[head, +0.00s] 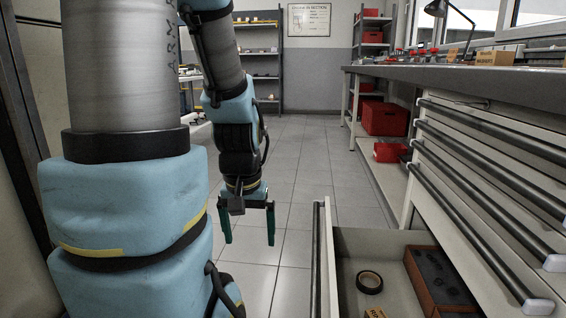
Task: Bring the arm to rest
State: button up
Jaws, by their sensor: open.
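My gripper (249,240) hangs at the end of my arm with its green fingers pointing down. The fingers are apart and nothing is between them. It is over the tiled floor, left of the pulled-out bottom drawer (318,255) in the picture, and seems clear of it. My arm's thick blue and grey links fill the left of the view and hide part of the room.
The open drawer holds a black tape roll (369,282) and a brown block with dark holes (437,280). The drawer cabinet (480,190) and workbench (450,82) run along the right. Red bins (385,118) stand under the bench. The floor (300,165) ahead is clear.

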notch_tip(320, 180, up, 37)
jog(key=p, duration=3.6)
jog(key=shift+w+r, duration=0.15)
jog(key=shift+w, duration=0.05)
